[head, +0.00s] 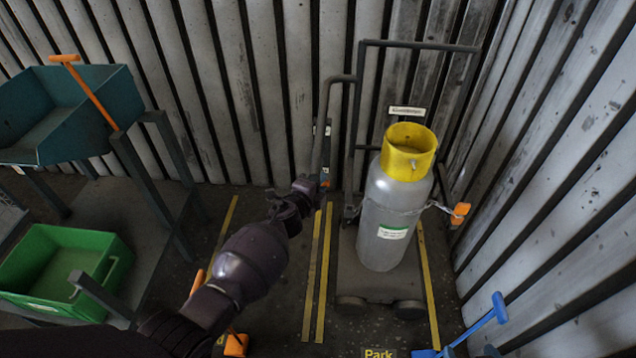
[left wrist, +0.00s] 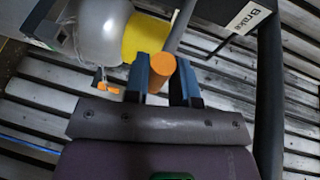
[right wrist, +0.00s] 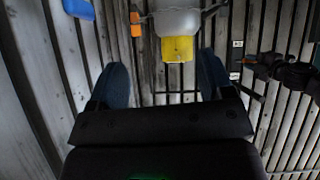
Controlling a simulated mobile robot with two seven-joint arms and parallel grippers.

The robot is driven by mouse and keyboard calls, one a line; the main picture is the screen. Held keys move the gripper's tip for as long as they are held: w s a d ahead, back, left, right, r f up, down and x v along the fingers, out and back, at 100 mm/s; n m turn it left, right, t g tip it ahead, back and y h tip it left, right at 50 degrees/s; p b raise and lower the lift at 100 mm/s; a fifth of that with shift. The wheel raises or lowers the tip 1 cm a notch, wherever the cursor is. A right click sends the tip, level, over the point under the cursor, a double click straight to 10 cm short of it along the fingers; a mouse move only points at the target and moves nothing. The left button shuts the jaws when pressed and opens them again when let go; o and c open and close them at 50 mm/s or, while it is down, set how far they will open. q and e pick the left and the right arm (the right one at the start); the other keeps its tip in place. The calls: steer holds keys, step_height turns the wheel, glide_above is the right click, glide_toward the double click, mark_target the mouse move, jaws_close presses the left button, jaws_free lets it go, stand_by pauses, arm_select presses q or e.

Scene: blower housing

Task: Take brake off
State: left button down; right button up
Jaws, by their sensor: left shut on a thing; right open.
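A trolley (head: 375,277) with a tall dark handle frame (head: 420,44) stands near the back wall. My left gripper (head: 324,183) is at the left side of that frame. In the left wrist view, it is shut on an orange-tipped lever (left wrist: 163,66), with blue fingers on either side. A white label reading "Brake" (left wrist: 245,17) is close by. The lever is mostly hidden in the head view. My right gripper (right wrist: 160,82) is open and empty in the right wrist view, facing the cylinder from a distance; it is outside the head view.
A grey gas cylinder (head: 390,222) with a yellow collar (head: 409,150) stands on the trolley, with an orange-ended chain (head: 459,212) beside it. A teal bin (head: 62,100) and green crate (head: 66,262) are at left. Ribbed walls close off the back and right.

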arm_select(q)
steer(key=shift+r+p, duration=0.45)
steer(key=shift+r, duration=0.6)
steer(key=shift+w+r, duration=0.15)
steer(key=shift+r, duration=0.05)
steer(key=c, duration=1)
jaws_free()
steer(key=shift+w+f, duration=0.1)
steer(key=shift+f, duration=0.05)
